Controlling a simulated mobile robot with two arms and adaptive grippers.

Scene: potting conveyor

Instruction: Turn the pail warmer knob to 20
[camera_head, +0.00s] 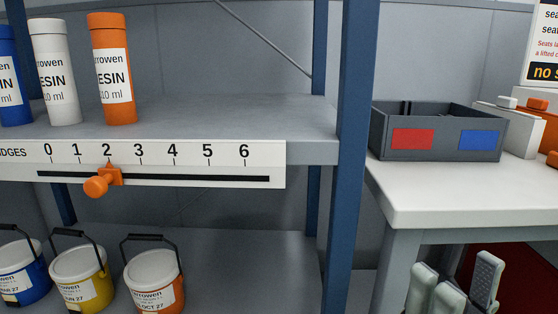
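No pail warmer knob or dial marked with 20 shows in the head view. Three lidded pails, blue, yellow and orange (155,284), stand on the lower shelf at the left. My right gripper (458,276) shows at the bottom right, below and in front of the white table. Its pale grey-green fingers point up and stand apart, with nothing seen between them. Its lower part is cut off by the frame. My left gripper is out of view.
The upper shelf holds blue, white and orange resin cartridges (113,75). Its front scale strip (230,164) has an orange slider (97,186) near 2. A blue post (350,150) separates the shelves from the white table (430,190), which carries a grey bin (435,115).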

